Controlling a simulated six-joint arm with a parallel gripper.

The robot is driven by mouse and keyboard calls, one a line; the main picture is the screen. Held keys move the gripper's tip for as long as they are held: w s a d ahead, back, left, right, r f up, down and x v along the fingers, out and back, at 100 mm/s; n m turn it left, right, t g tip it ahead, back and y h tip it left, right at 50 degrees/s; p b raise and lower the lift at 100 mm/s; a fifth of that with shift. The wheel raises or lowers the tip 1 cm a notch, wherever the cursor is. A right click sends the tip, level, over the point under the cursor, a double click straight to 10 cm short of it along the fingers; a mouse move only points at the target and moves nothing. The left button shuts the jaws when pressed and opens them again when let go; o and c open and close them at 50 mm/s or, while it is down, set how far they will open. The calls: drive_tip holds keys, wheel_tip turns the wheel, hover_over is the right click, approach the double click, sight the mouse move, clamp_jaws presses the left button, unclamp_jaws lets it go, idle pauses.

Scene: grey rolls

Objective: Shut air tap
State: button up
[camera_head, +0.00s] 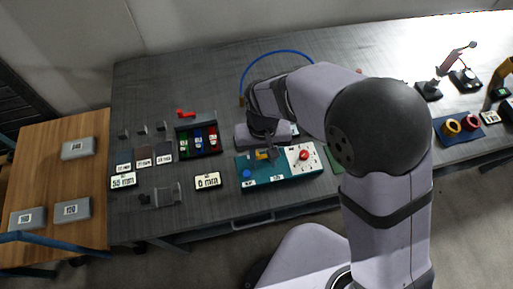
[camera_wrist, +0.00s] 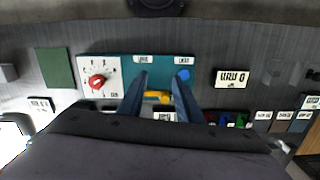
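A teal control panel (camera_head: 250,177) lies on the grey bench, with a blue button (camera_head: 247,174) and a red knob (camera_head: 303,155) on a white dial plate. A yellow tap handle (camera_head: 262,155) sits on the panel between them. The handle (camera_wrist: 153,95) also shows in the wrist view, lying crosswise between the fingers. My gripper (camera_wrist: 160,76) is open, its two dark blue fingers apart, pointing down over the panel. Part of the handle is behind the fingers; whether they touch it I cannot tell.
A blue hose (camera_head: 272,54) arches behind my arm. A dark bin rack (camera_head: 199,140) with red, blue and green bins stands left of the panel. A "0 mm" sign (camera_head: 207,180) lies near the front edge. A green mat (camera_wrist: 55,68) lies beside the dial plate.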

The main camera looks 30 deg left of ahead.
sight(264, 155)
drive_tip(key=w+a+r+m, duration=0.2)
drive_tip(key=a+m, duration=0.1)
drive_tip(key=w+a+r+m+y, duration=0.1)
drive_tip(key=m, duration=0.1)
drive_tip(key=shift+w+a+r+t, duration=0.1)
drive_tip(key=shift+a+r+t, duration=0.25)
drive_tip(key=shift+t, duration=0.05)
drive_tip(key=m, duration=0.4)
drive_tip(key=shift+d+m, duration=0.3)
drive_tip(key=shift+f, duration=0.15)
drive_tip(key=shift+f+p, duration=1.15)
drive_tip(key=shift+f, duration=2.4)
clamp_jaws()
